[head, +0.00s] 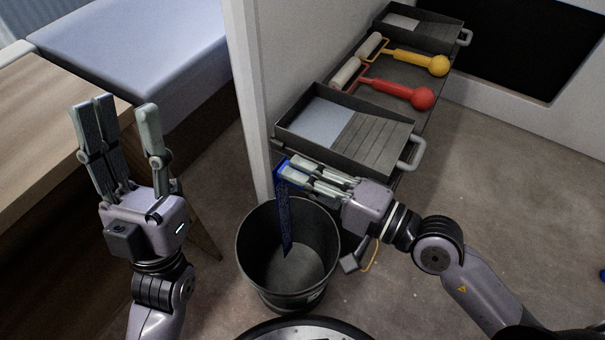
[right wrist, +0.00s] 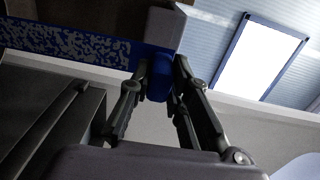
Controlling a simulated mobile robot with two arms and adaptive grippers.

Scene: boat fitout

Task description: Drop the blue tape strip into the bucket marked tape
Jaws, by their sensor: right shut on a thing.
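The blue tape strip (head: 285,215) hangs from my right gripper (head: 290,174), which is shut on its upper end. The strip's lower end hangs down inside the mouth of the dark bucket (head: 253,272). In the right wrist view the strip (right wrist: 75,42) shows a speckled pattern, and its blue end sits between the fingers of my right gripper (right wrist: 163,80). The bucket stands on the floor below the gripper; any marking on it is unreadable. My left gripper (head: 122,125) is raised at the left, its fingers apart and empty.
A paint tray (head: 385,152) on a dark shelf stands just behind my right gripper. Rollers with red (head: 400,92) and yellow (head: 420,62) handles lie beyond it. A white post (head: 248,110) rises behind the bucket. A wooden bench (head: 60,115) is at the left.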

